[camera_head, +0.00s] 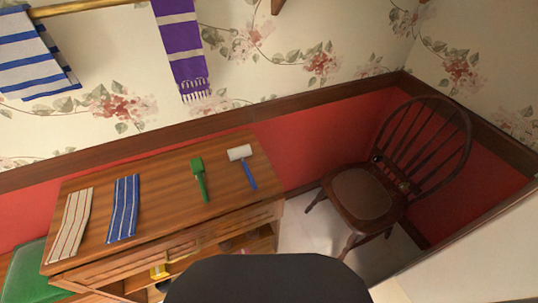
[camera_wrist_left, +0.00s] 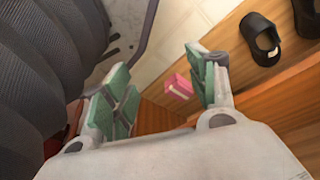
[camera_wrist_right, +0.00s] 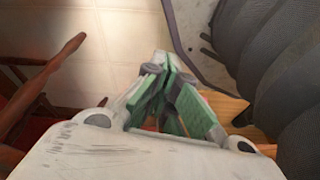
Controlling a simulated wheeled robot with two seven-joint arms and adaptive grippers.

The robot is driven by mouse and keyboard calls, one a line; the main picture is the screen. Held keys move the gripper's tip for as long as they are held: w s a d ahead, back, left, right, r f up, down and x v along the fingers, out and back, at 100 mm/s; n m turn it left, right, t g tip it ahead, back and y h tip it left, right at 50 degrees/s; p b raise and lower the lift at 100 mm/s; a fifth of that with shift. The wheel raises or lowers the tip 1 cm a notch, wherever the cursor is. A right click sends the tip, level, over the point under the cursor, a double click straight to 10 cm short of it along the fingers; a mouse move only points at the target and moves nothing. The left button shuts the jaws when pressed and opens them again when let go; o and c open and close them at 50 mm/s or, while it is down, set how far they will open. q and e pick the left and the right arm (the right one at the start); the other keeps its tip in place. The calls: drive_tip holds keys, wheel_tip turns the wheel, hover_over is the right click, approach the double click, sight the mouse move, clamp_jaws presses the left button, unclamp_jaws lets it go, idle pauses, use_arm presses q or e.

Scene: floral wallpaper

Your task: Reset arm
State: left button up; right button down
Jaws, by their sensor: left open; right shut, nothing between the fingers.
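My left gripper (camera_wrist_left: 160,88) shows in the left wrist view with its two green-padded fingers spread wide and nothing between them. It hangs low beside wooden furniture, with a small pink box (camera_wrist_left: 179,87) visible beyond the fingers, apart from them. My right gripper (camera_wrist_right: 163,80) shows in the right wrist view with its green-padded fingers together and empty, above a pale tiled floor (camera_wrist_right: 110,55). Neither gripper shows in the head view.
A wooden cabinet (camera_head: 160,193) bears a striped beige cloth (camera_head: 70,226), a blue striped cloth (camera_head: 123,208), a green brush (camera_head: 200,180) and a white roller (camera_head: 240,153). A dark chair (camera_head: 361,193) stands right. Black shoes (camera_wrist_left: 262,40) lie on a wooden surface. Dark legs (camera_wrist_right: 40,80) show left.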

use_arm(q)
drive_tip(key=s+a+r+p, duration=0.2)
drive_tip(key=s+p, duration=0.5)
drive_tip(key=s+a+r+g+y+p, duration=0.1)
drive_tip(key=s+a+r+p, duration=0.2)
drive_tip(key=s+p, duration=0.4)
drive_tip(key=shift+s+a+g+p, duration=0.2)
drive_tip(key=shift+a+g+p, duration=0.1)
drive_tip(key=shift+p, duration=0.15)
use_arm(e)
drive_tip(key=s+d+r, duration=0.2)
drive_tip(key=s, duration=0.5)
drive_tip(key=s+d+r+g+h, duration=0.1)
drive_tip(key=s+d+r, duration=0.2)
drive_tip(key=s, duration=0.4)
drive_tip(key=shift+s+d+g, duration=0.2)
drive_tip(key=shift+d+g, duration=0.05)
drive_tip(key=shift+g, duration=0.05)
use_arm(q)
drive_tip(key=shift+w+d+r+m, duration=0.1)
drive_tip(key=shift+w+m, duration=0.05)
drive_tip(key=shift+m, duration=0.15)
use_arm(e)
drive_tip(key=shift+s+r, duration=0.1)
drive_tip(key=shift+s, duration=0.05)
